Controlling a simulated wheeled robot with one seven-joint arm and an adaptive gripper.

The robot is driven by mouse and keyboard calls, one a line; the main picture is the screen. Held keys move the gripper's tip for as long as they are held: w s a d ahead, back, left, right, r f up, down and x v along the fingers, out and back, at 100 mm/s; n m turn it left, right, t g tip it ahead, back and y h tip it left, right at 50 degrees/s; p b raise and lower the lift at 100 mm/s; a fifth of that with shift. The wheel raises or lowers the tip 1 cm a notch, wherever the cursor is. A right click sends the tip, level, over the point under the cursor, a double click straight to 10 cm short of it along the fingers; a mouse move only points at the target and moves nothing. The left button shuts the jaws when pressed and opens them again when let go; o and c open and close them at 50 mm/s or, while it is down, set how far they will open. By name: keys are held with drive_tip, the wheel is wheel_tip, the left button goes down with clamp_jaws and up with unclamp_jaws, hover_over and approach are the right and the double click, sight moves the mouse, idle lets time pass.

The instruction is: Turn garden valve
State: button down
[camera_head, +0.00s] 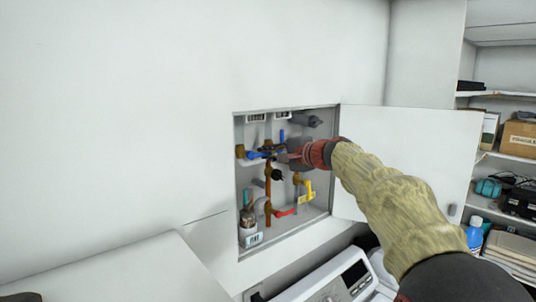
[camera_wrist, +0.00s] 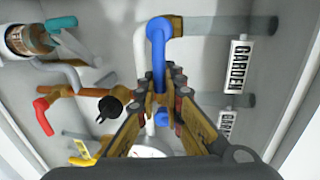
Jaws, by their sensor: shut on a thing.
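My gripper (camera_wrist: 158,85) reaches into the open wall box and is shut on a blue valve handle (camera_wrist: 157,52). The handle lies between the two fingers and sticks out past their tips, joining a copper pipe fitting. In the head view, my gripper (camera_head: 283,157) covers part of the pipework, and blue handle parts (camera_head: 256,155) show to its left. A second, similar label (camera_wrist: 227,125) is on another pipe.
Other valves in the box have a red handle (camera_head: 285,212) and a yellow handle (camera_head: 308,189). The box door (camera_head: 410,160) is swung open to the right. A washing machine (camera_head: 335,283) is below.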

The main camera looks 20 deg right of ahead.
drive_tip(key=c, duration=1.9)
unclamp_jaws()
drive_tip(key=shift+d+f, duration=0.1)
drive_tip(key=v, duration=1.2)
